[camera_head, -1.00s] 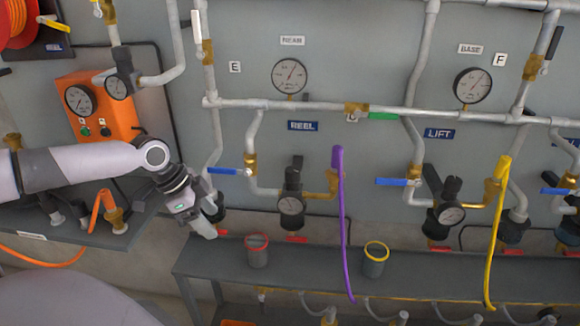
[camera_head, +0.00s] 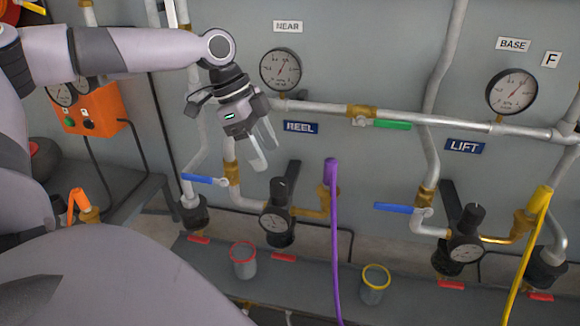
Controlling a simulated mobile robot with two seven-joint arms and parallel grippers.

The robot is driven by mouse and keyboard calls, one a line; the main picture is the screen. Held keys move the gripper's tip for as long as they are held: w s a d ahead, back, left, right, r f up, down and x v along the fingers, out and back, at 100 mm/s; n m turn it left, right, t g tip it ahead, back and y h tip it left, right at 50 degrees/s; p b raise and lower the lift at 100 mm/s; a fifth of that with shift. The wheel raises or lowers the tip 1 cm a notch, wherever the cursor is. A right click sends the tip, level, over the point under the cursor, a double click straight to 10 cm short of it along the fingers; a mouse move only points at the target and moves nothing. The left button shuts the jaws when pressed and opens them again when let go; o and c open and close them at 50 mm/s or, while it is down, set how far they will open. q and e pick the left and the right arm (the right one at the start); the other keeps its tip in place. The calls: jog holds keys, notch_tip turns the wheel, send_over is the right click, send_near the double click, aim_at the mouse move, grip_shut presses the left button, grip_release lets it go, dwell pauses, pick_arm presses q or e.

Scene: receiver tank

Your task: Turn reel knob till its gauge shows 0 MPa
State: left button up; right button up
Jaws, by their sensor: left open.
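The blue REEL label (camera_head: 300,127) is on the grey wall panel. Below it is the reel regulator, with a black knob (camera_head: 278,188) on top and a small round gauge (camera_head: 274,221) on its front. The gauge's needle and figures are too small to read. My left gripper (camera_head: 264,152) comes in from the upper left and points down, its pale fingers open and empty. In the picture it is above and slightly left of the knob, apart from it. My right gripper is not in view.
A blue valve lever (camera_head: 204,179) is left of the regulator and a purple hose (camera_head: 334,240) hangs to its right. A red-rimmed cup (camera_head: 243,262) and a yellow-rimmed cup (camera_head: 375,284) stand on the shelf (camera_head: 320,285). Pipes cross the panel.

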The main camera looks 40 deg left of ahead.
aim_at(278, 181)
pick_arm(q)
jog(key=shift+x, duration=3.5)
jog(key=shift+s, duration=0.15)
jog(key=shift+c, duration=0.3)
jog(key=c, duration=1)
